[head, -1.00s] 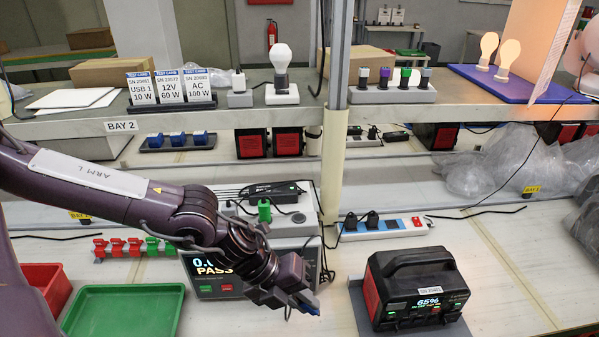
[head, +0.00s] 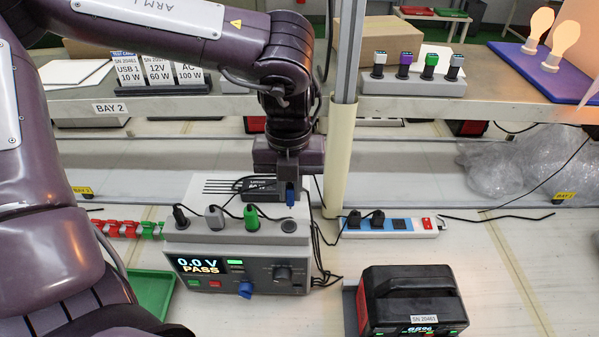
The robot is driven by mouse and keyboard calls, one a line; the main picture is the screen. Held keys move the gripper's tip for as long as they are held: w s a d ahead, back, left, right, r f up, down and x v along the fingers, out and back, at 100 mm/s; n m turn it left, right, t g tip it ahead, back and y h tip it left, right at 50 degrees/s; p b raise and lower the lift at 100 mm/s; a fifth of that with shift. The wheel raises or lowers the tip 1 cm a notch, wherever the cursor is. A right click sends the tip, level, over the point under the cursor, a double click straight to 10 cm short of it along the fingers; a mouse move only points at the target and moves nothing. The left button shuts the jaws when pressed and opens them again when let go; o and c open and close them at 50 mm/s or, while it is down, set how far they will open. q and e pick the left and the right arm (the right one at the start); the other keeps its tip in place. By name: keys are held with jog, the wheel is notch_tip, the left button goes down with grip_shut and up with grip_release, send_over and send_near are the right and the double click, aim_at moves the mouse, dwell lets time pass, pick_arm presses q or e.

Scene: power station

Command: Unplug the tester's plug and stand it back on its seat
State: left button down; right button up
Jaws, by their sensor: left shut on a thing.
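The tester (head: 235,270) stands below my left arm, its screen reading 0.0 V PASS. A grey ledge (head: 235,233) on top of it holds a black plug (head: 181,217), a grey plug (head: 214,217) and a green plug (head: 251,216), each with a cable. An empty round seat (head: 289,226) is at the ledge's right end. My right gripper is not in view.
A black and red power station (head: 413,300) sits at front right. A power strip (head: 390,228) with black plugs lies behind it. A post (head: 339,155) rises right of my gripper. A shelf (head: 230,104) spans behind, and a green tray (head: 152,290) lies front left.

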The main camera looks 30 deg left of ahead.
aim_at(288, 205)
pick_arm(q)
jog(key=shift+s+f+b, duration=0.5)
jog(key=shift+s, duration=0.05)
jog(key=shift+f, duration=0.35)
jog(key=f, duration=0.1)
jog(key=b, duration=0.1)
jog(key=f+b, duration=0.1)
jog(key=shift+w+f, duration=0.25)
jog(key=shift+f, duration=0.5)
jog(key=shift+f+b, duration=0.55)
jog(key=shift+b, duration=0.4)
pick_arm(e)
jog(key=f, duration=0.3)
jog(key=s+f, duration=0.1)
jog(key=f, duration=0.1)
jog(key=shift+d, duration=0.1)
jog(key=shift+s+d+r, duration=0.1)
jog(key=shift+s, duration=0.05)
pick_arm(q)
jog(key=shift+f, duration=0.1)
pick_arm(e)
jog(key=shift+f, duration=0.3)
pick_arm(q)
jog(key=c, duration=1.3)
grip_release()
jog(key=shift+c, duration=0.2)
